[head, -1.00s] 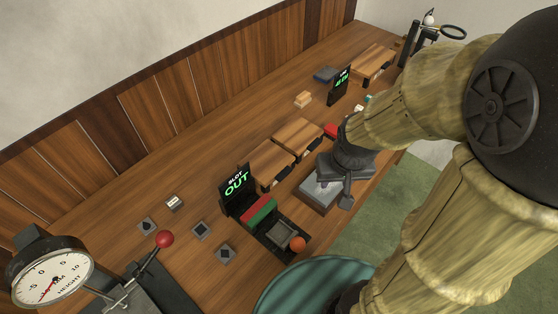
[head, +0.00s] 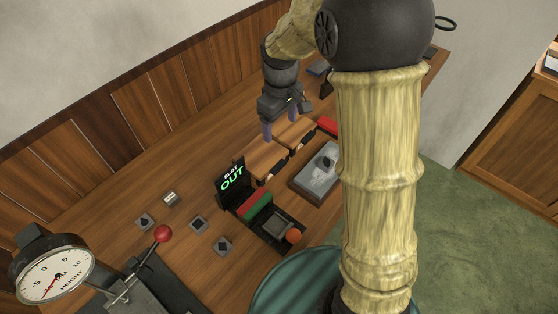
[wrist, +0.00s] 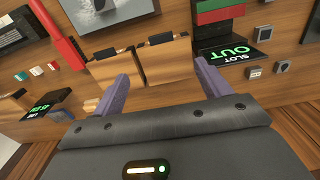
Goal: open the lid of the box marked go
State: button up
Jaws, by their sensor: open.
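Two wooden boxes with dark front tabs stand side by side on the bench: the near-left box (head: 264,161) and the box to its right (head: 298,135). They also show in the wrist view, as the left box (wrist: 115,70) and the right box (wrist: 168,62). Their lids look shut. I cannot read a "go" mark on either. My gripper (head: 280,132) points down over these boxes, its two purple fingers apart with nothing visible between them. In the wrist view my gripper (wrist: 164,78) spans part of both boxes; whether it touches a lid is unclear.
A black sign reading "SLOT OUT" (head: 231,178) stands beside the left box. A grey tray-like block (head: 315,183) lies in front, and a red bar (head: 327,126) is to the right. A red-knobbed lever (head: 163,234) and a height dial (head: 52,276) are at lower left.

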aim_at(279, 166)
jog(key=shift+w+a, duration=0.15)
notch_tip(279, 166, down, 17)
jog(key=shift+f+p, duration=0.15)
jog(key=shift+p, duration=0.85)
jog(key=c, duration=1.4)
